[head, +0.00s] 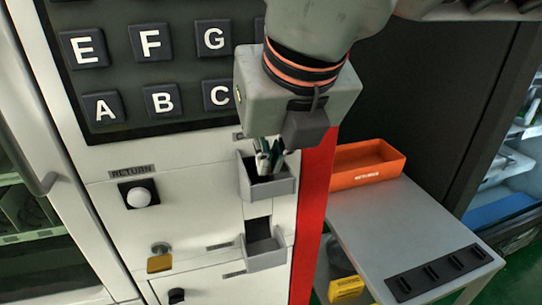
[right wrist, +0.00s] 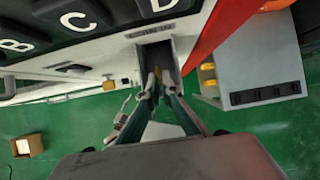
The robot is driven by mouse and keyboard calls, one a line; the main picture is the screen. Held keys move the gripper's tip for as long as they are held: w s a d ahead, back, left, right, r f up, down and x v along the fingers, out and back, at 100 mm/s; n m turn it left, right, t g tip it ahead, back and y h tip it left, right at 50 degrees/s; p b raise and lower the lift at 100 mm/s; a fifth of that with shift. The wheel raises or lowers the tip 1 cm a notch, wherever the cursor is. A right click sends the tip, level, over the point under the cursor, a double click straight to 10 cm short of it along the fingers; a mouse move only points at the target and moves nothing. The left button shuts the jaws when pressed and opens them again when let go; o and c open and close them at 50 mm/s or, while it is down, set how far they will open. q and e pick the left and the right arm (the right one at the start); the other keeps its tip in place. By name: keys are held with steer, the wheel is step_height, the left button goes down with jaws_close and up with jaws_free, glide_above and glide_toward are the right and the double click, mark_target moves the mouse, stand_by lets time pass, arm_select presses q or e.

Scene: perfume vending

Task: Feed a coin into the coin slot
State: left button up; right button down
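The coin slot is a grey box (head: 268,187) on the front of the white machine. It also shows in the right wrist view (right wrist: 170,50). My right gripper (head: 269,160) points down into its open top, with the fingertips close together. In the right wrist view the fingers (right wrist: 157,80) converge at the box. A small orange-brown patch shows between the fingers, but I cannot tell whether it is a coin. No coin is clearly visible, and the fingertips are partly hidden. My left gripper is not in view.
Above are lettered buttons (head: 150,43). A round white RETURN knob (head: 139,197) is left of the box, and a second grey tray (head: 265,252) is below it. A grey table (head: 392,215) at right carries an orange bin (head: 365,168) and a black strip (head: 438,272).

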steer(key=c, duration=2.2)
jaws_free()
steer(key=v, duration=1.2)
